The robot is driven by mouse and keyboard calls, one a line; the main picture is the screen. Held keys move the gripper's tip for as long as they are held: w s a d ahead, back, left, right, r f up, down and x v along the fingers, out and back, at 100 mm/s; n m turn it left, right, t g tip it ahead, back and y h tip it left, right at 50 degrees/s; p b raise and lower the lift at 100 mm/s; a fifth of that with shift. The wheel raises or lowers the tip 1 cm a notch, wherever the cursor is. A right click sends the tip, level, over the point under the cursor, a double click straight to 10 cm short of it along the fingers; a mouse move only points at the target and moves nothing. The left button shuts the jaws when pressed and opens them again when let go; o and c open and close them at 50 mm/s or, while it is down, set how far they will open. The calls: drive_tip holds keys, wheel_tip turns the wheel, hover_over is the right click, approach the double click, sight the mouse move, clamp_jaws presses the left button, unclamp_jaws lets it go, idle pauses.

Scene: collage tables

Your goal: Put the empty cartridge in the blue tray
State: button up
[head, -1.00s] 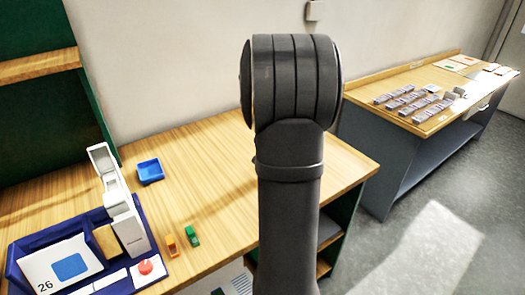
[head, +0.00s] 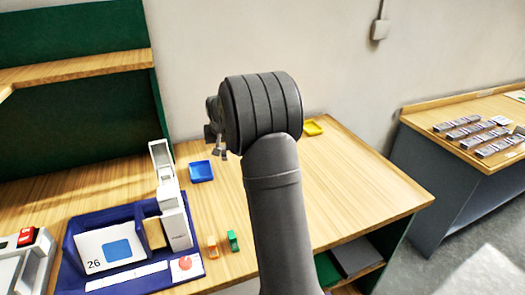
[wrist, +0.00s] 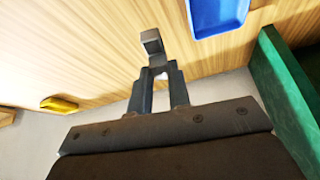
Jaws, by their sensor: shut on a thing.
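The blue tray (head: 201,171) lies on the wooden table, left of my arm, and looks empty. It also shows at the top right of the wrist view (wrist: 217,14). My gripper (wrist: 154,68) is shut on a small grey cartridge (wrist: 151,40), held between the fingertips above the table. In the head view my gripper (head: 216,142) shows only partly behind my wrist, above and just right of the blue tray. I cannot see inside the held cartridge.
A yellow tray (head: 313,128) lies at the back right. An orange cartridge (head: 212,244) and a green cartridge (head: 233,241) stand near the front. A dark blue holder (head: 125,273) with a white device (head: 175,218) stands left.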

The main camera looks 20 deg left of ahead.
drive_tip(key=s+a+n, duration=0.2)
drive_tip(key=s+a, duration=0.3)
drive_tip(key=a, duration=0.3)
drive_tip(key=shift+g+y, duration=0.3)
drive_tip(key=shift+w+d+f, duration=0.1)
drive_tip(key=shift+f, duration=1.4)
drive_tip(key=shift+w+f, duration=0.1)
drive_tip(key=shift+f, duration=1.4)
drive_tip(key=o, duration=0.8)
drive_tip(key=shift+r, duration=0.1)
drive_tip(key=shift+r, duration=2.95)
